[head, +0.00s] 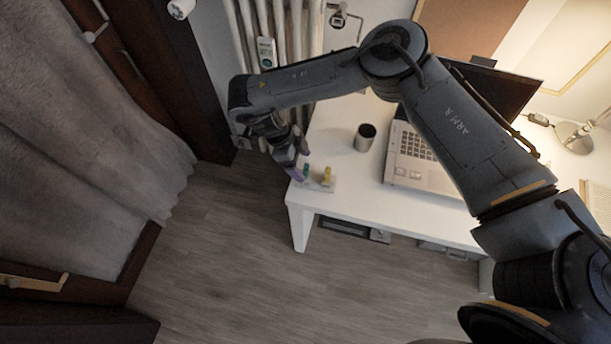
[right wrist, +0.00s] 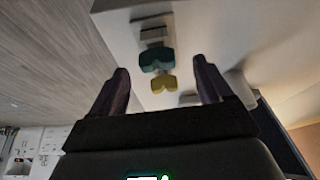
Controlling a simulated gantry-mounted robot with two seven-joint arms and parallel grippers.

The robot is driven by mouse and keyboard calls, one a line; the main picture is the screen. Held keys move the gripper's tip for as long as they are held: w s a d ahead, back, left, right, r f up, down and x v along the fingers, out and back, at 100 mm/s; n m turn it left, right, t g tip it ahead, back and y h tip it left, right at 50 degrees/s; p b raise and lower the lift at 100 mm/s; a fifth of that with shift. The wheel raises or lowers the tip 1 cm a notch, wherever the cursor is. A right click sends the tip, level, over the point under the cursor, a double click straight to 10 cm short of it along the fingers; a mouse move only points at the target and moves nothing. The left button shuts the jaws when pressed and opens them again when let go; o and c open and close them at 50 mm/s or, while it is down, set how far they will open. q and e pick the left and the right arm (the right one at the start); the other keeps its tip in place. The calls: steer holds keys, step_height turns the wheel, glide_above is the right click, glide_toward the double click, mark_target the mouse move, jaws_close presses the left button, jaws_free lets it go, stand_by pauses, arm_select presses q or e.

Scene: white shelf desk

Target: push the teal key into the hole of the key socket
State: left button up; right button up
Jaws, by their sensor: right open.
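The teal key (head: 305,171) is near the left front corner of the white desk, beside a yellow piece (head: 327,176). In the right wrist view the teal key (right wrist: 156,58) has a notched head and lies between my fingers, farther out than the yellow piece (right wrist: 162,83). A pale grey block (right wrist: 152,33), which looks like the key socket, is just beyond the teal key. My right gripper (head: 297,167) is open at the teal key, with a finger visible on each side (right wrist: 160,66). My left gripper is not in view.
A dark-topped cup (head: 365,138) and an open laptop (head: 425,160) stand to the right on the desk (head: 345,205). A radiator (head: 275,30) is behind the desk's left end. The floor to the left is clear.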

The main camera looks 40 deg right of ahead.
mark_target(306, 169)
steer(key=shift+s+b+x, duration=0.2)
steer(key=shift+b+x, duration=0.8)
steer(key=shift+x, duration=1.7)
steer(key=shift+a+r, duration=0.1)
steer(key=shift+c, duration=0.3)
steer(key=c, duration=1)
